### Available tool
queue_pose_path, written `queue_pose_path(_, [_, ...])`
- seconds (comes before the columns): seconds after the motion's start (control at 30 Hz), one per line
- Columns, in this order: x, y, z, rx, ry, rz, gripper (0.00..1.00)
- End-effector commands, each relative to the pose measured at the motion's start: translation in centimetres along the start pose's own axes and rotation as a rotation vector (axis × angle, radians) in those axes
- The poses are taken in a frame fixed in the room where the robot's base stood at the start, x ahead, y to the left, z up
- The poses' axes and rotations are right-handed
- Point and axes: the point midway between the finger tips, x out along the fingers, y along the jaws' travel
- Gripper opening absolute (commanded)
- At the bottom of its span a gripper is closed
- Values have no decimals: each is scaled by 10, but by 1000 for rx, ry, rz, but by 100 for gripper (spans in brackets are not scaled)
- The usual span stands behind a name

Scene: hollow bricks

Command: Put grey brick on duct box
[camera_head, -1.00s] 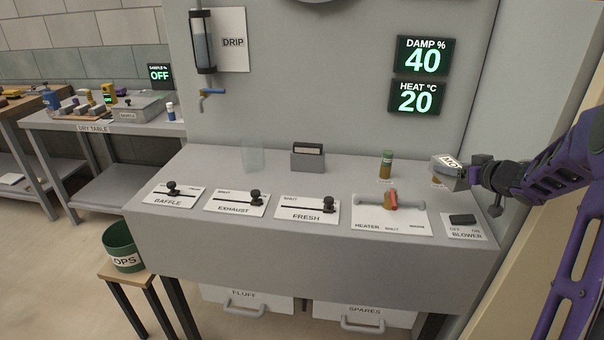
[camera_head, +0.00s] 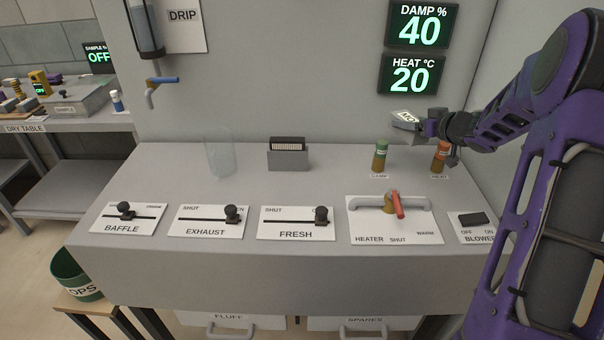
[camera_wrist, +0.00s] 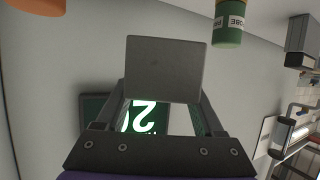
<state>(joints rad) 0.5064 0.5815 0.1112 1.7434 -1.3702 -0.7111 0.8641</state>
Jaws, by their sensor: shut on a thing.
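A small grey brick with a white lettered label on one face (camera_head: 407,119) is held in my gripper (camera_head: 428,124), above the back right of the grey control bench. The brick also shows in the wrist view (camera_wrist: 163,68) as a plain grey block between the two fingers. The gripper is shut on it, and the brick is clear of the bench top. No object is plainly marked as the duct box; the large grey bench with BAFFLE, EXHAUST and FRESH sliders (camera_head: 345,165) may be it, but I cannot tell.
A clear glass (camera_head: 219,157) and a grey holder (camera_head: 289,155) stand further left. The red heater lever (camera_head: 397,205) is in front. The bench top between holder and left bottle is clear.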

Motion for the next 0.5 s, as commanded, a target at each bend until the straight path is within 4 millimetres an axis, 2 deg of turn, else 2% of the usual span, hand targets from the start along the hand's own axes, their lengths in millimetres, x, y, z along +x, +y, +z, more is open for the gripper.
queue_pose_path(0.17, [2, 0, 3, 1, 2, 0, 0])
queue_pose_path(0.4, [18, 0, 44, 2, 1, -2, 0])
queue_pose_path(0.5, [23, 0, 53, 0, 3, -1, 0])
